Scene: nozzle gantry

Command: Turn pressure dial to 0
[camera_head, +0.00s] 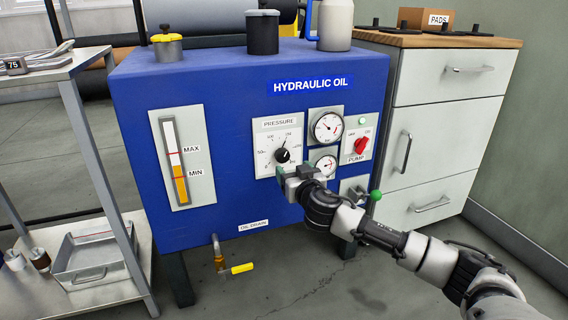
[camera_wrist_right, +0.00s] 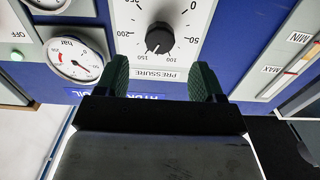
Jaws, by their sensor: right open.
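The pressure dial (camera_head: 283,155) is a round black knob on a white plate marked PRESSURE, on the front of the blue hydraulic oil tank (camera_head: 220,110). My left gripper is not in view.
Two gauges (camera_head: 328,127) and a red pump switch (camera_head: 361,146) sit right of the dial. A green-tipped lever (camera_head: 376,195) is below them, close to my right arm. A level glass (camera_head: 174,160) is to the left. A white drawer cabinet (camera_head: 445,110) stands at right, a metal cart (camera_head: 85,200) at left.

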